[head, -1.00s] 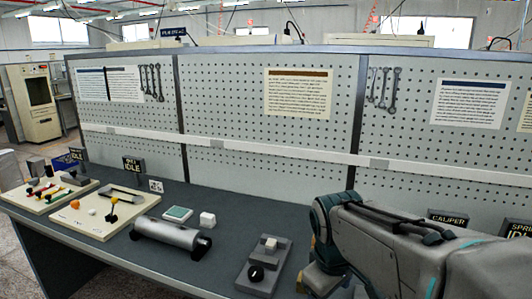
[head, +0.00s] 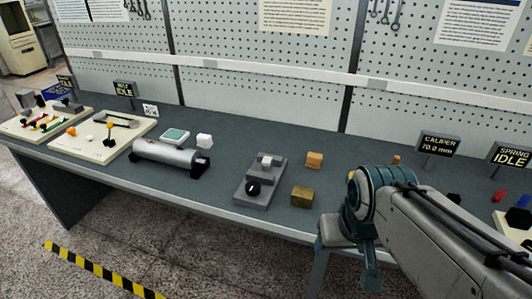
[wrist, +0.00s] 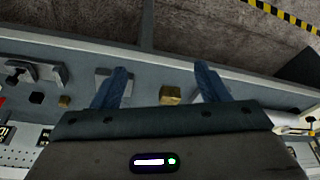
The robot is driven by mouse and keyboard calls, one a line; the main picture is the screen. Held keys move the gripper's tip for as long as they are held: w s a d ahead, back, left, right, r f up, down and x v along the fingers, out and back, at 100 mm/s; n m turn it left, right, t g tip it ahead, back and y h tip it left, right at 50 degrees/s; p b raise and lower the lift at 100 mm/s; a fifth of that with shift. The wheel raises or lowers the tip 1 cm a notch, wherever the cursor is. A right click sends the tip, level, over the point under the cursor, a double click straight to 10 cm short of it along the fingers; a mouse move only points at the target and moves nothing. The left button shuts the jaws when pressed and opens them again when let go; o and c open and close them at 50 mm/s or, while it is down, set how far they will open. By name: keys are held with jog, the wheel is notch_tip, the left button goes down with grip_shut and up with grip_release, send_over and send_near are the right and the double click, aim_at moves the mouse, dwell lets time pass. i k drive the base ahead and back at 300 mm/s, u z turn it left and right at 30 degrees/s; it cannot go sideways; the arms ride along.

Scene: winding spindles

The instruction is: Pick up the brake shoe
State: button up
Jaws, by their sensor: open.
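No label marks the brake shoe, and I cannot tell for sure which piece it is. A brass-brown block (head: 302,196) lies near the bench's front edge, right of a grey fixture (head: 262,180). An orange-tan block (head: 314,160) lies behind it. In the wrist view, a brass-coloured block (wrist: 171,95) shows between the two blue fingers of my gripper (wrist: 160,86). The fingers are wide apart and hold nothing. The block appears below them on the bench, apart from both. In the head view, my arm hides part of the bench at the right.
Caliper (head: 438,145) and spring (head: 510,155) signs stand at the back right. A pegboard (head: 260,90) closes the rear.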

aim_at(267, 163)
jog(key=k, duration=0.55)
jog(key=u, duration=0.8)
jog(key=i, duration=1.3)
jog(key=z, duration=0.85)
